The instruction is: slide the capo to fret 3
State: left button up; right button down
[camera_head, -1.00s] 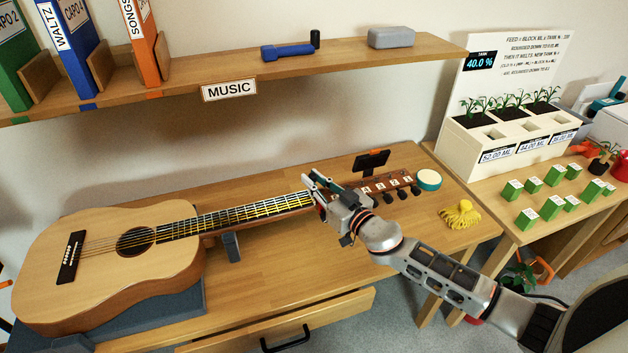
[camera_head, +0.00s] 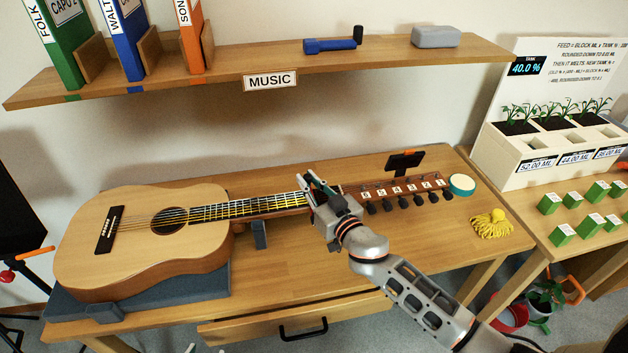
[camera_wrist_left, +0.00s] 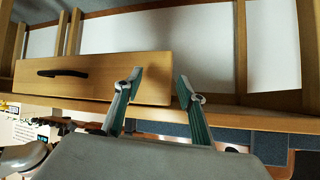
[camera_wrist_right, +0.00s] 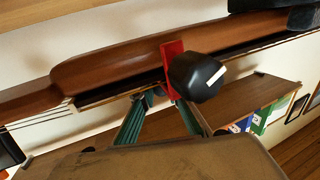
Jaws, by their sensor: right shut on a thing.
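The acoustic guitar (camera_head: 135,235) lies on its back on the desk, its neck (camera_head: 250,207) pointing right. My right gripper (camera_head: 316,188) is at the neck, short of the headstock, and hides part of the fretboard. In the right wrist view, the capo shows as a red bar (camera_wrist_right: 172,58) with a black knob (camera_wrist_right: 195,80) beside the brown neck (camera_wrist_right: 120,68). My right fingers (camera_wrist_right: 158,103) are shut on it. Its fret is hidden in the head view. My left gripper (camera_wrist_left: 157,88) is open and empty in the left wrist view, outside the head view.
A grey stand (camera_head: 70,308) supports the guitar body. A shelf (camera_head: 270,63) overhangs behind. A drawer front (camera_head: 250,328) is below the desk.

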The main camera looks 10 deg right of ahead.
jog(key=c, duration=2)
grip_release()
jog(key=shift+o, duration=0.2)
jog(key=v, duration=1.2)
